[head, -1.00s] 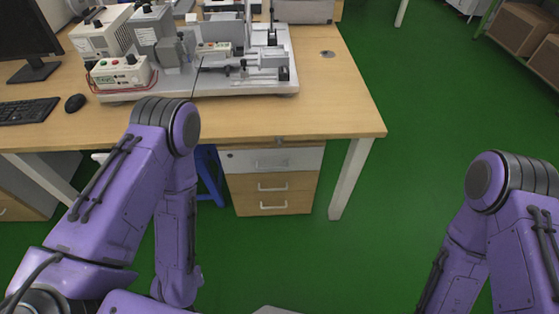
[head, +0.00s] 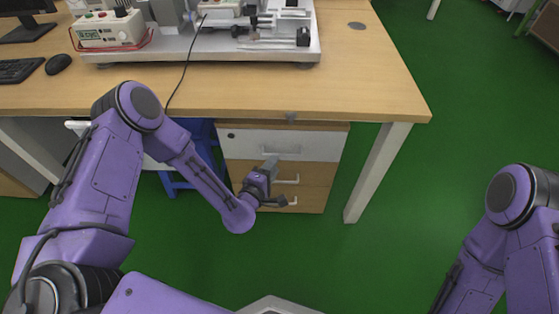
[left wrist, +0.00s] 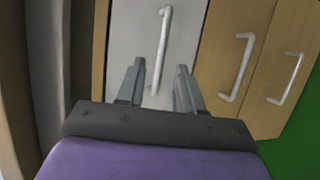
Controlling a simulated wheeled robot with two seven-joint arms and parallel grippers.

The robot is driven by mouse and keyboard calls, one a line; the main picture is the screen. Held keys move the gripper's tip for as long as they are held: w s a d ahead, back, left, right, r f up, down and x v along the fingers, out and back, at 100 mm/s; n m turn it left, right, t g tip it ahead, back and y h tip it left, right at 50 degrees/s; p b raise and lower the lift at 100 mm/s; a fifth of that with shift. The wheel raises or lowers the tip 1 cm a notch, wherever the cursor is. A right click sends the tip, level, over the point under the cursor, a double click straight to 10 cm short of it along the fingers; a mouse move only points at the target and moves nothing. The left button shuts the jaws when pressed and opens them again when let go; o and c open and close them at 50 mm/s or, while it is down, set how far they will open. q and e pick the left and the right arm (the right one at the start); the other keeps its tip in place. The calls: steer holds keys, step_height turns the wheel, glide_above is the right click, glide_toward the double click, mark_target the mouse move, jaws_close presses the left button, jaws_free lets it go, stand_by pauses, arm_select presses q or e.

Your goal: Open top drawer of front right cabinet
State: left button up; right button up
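The cabinet (head: 236,165) under the right part of the desk has a white-fronted top drawer (head: 318,145) above wooden drawers (head: 312,174). All the drawers look closed. The top drawer's handle (head: 286,156) is partly hidden by my left gripper (head: 277,180), which is in front of the cabinet. In the left wrist view, my left gripper (left wrist: 160,78) is open, its fingers apart, with the white drawer front (left wrist: 138,38) ahead. The pale bar handle (left wrist: 164,35) lines up between the fingertips; I cannot tell whether they touch it. My right gripper is out of view.
The wooden desk (head: 370,85) overhangs the cabinet, with equipment on a white base (head: 200,50) on top. A white desk leg (head: 378,172) stands right of the cabinet. A blue stool (head: 178,183) is to its left. Green floor is free in front and to the right.

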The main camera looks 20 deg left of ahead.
mark_target(281, 156)
arm_select(q)
steer(key=x, duration=0.5)
steer(key=shift+w+f, duration=0.15)
steer(key=shift+w, duration=0.05)
jaws_close()
stand_by(1.1)
